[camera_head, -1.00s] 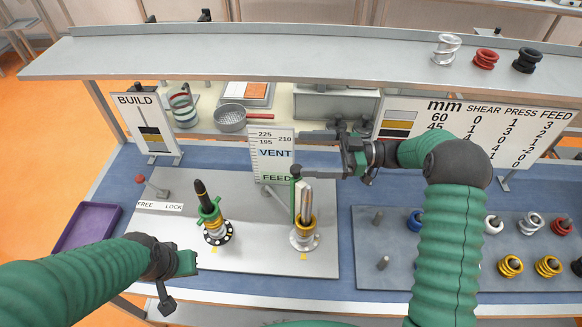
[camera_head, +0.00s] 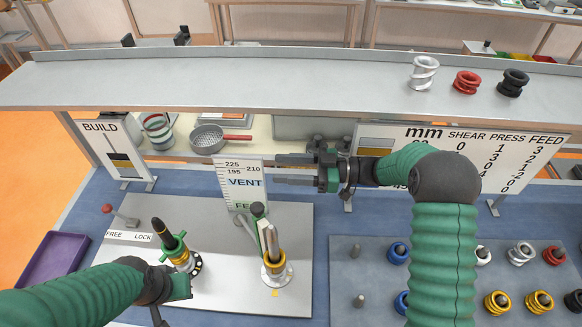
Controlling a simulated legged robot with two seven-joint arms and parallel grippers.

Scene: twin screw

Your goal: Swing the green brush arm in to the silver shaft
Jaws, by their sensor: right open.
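The silver shaft (camera_head: 272,242) stands upright on the metal plate, in a yellow collar and a pale round base. The green brush arm (camera_head: 262,228), a dark-topped upright post, stands close beside it on the left; I cannot tell whether they touch. My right gripper (camera_head: 279,170) is open and empty, pointing left, above and to the right of the brush arm's top, in front of the VENT/FEED board (camera_head: 242,184). My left gripper (camera_head: 182,287) is low at the left, near the dark shaft's base; its finger opening is unclear.
A dark shaft (camera_head: 163,231) with a green collar stands tilted in the picture, left of the silver one. A grey tray (camera_head: 345,270) of coloured rings lies right. A shelf (camera_head: 290,85) spans above; a purple bin (camera_head: 50,258) sits left.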

